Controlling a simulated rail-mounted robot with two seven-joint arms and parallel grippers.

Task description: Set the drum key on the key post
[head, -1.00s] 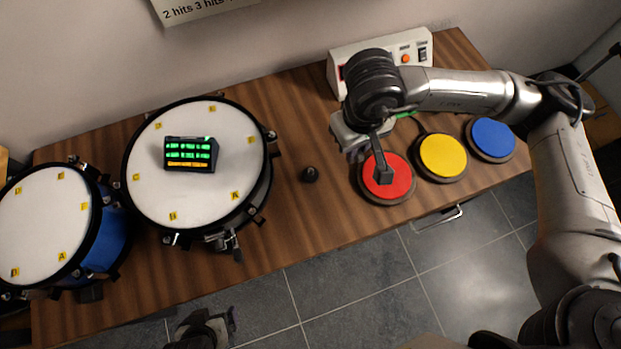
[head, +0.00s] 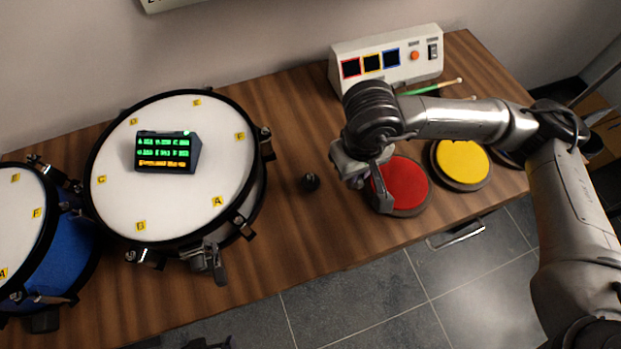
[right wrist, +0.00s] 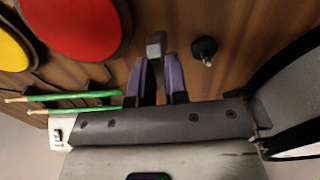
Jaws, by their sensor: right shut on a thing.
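The grey drum key (right wrist: 156,46) is gripped between the purple-grey fingers of my right gripper (right wrist: 159,72) in the right wrist view. In the head view the key (head: 384,194) hangs at the left edge of the red pad, below my right gripper (head: 365,168). The key post, a small dark round base with a metal pin (head: 311,181), stands on the wooden table left of the gripper, apart from the key. The post (right wrist: 205,50) also shows beside the key in the right wrist view. Only a dark sliver of my left gripper (head: 208,343) shows at the bottom edge.
The red pad (head: 408,182) and yellow pad (head: 462,163) lie right of the post. A large drum (head: 205,120) carrying a lit display box (head: 165,152) stands left. A control box (head: 388,58) and green drumsticks (head: 430,88) lie behind. The table around the post is clear.

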